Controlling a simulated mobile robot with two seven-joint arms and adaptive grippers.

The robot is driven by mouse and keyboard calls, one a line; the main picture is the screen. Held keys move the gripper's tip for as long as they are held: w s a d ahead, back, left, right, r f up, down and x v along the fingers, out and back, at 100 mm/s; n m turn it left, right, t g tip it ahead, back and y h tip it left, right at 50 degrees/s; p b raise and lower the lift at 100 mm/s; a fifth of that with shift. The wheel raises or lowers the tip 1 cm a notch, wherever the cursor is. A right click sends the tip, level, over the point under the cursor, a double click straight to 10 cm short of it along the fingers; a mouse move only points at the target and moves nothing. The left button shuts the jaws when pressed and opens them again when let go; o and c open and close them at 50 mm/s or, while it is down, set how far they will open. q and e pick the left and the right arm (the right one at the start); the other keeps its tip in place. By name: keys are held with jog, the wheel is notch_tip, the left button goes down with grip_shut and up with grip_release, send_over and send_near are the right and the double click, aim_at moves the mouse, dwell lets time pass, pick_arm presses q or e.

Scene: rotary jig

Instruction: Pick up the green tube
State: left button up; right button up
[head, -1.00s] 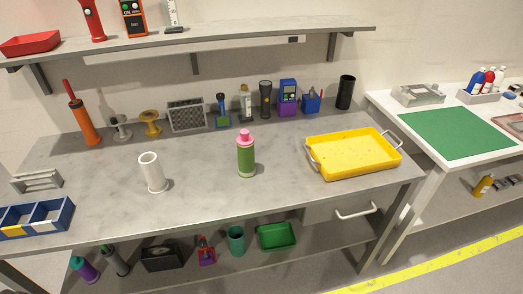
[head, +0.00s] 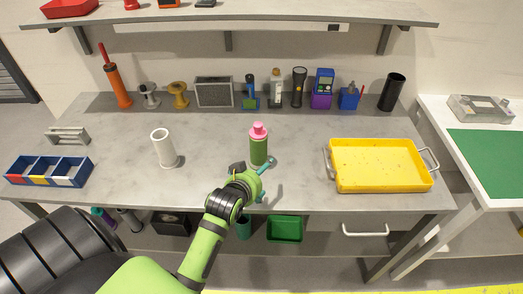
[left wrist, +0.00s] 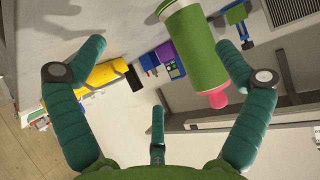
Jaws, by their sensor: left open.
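The green tube (head: 259,152), with a pink top, stands upright on the grey workbench, right of the white cylinder. My left gripper (head: 259,176) is open and empty just in front of the tube, on the near side. In the left wrist view, the tube (left wrist: 192,45) and its pink tip lie ahead of my open left gripper (left wrist: 160,60), nearer the right-hand teal finger. I cannot tell whether that finger touches it. My right gripper is not in view.
A white cylinder (head: 163,148) stands left of the tube. A yellow tray (head: 381,187) lies to the right. Several tools and containers line the back, including a speaker-like grey box (head: 214,93). A blue divided bin (head: 80,172) sits at the left edge. A shelf (head: 230,18) overhangs behind.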

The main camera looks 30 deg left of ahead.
aim_at(260, 152)
pick_arm(q)
jog(key=shift+n+t+y, duration=0.6)
jog(key=shift+t, duration=0.1)
jog(key=w+a+r, duration=0.1)
jog(key=w, duration=0.1)
jog(key=w+a+r, duration=0.1)
jog(key=a, duration=0.1)
jog(key=shift+w+r, duration=0.1)
jog(key=shift+w, duration=0.25)
jog(key=shift+p+x, duration=0.45)
jog(key=shift+x, duration=0.9)
jog(key=shift+p+x, duration=0.35)
jog(key=shift+x, duration=1.8)
jog(key=shift+s, duration=0.1)
jog(key=shift+c, duration=0.4)
jog(key=c, duration=1.3)
